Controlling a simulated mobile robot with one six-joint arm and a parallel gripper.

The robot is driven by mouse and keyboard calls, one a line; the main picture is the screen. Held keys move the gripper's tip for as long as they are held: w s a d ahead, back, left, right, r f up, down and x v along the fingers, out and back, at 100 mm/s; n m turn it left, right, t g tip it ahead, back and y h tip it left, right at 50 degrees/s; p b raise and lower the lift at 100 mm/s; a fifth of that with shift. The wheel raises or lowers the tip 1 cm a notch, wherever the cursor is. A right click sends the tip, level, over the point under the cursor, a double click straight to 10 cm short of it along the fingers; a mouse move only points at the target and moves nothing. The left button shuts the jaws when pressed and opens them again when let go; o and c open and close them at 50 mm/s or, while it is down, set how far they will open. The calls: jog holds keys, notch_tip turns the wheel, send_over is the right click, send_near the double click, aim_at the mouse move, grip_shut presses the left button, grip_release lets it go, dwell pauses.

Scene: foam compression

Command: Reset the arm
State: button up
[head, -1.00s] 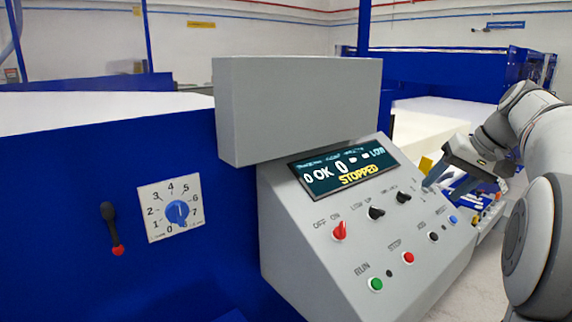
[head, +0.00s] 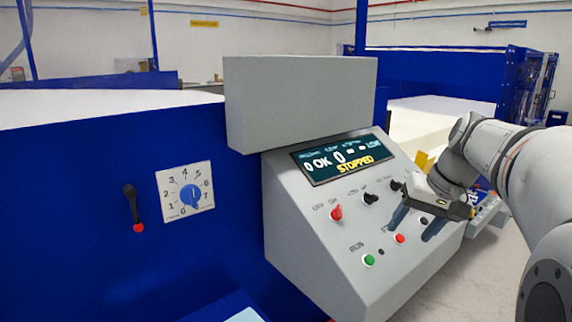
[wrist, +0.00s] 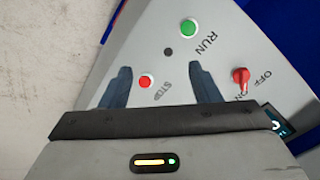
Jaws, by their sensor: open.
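My gripper (head: 412,226) is open and empty in front of the right part of the grey control panel (head: 318,238). In the wrist view, its two fingers (wrist: 163,88) stand either side of the red STOP button (wrist: 146,82); I cannot tell the gap to the panel. The STOP button (head: 400,239) also shows in the head view. The green RUN button (head: 368,260) is left of the gripper. The red OFF/ON switch (head: 336,213) sits higher up. The display (head: 343,157) reads STOPPED. My arm comes in from the right.
A blue dial (head: 189,195) on a numbered plate and a red-tipped lever (head: 134,207) are on the blue machine wall (head: 215,255) at left. A grey box (head: 300,103) overhangs the panel top. Open floor (head: 470,285) lies right of the panel.

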jog(key=s+a+f+n+h, duration=0.1)
jog(key=s+a+f, duration=0.4)
jog(key=s+f, duration=0.2)
jog(key=s+a+f+n+h, duration=0.1)
jog(key=s+a+f, duration=0.4)
jog(key=s+f, duration=0.3)
jog(key=shift+s+f+g+h, duration=0.25)
jog(key=shift+s+g+h, duration=0.15)
jog(key=shift+s, duration=0.7)
jog(key=shift+d, duration=0.1)
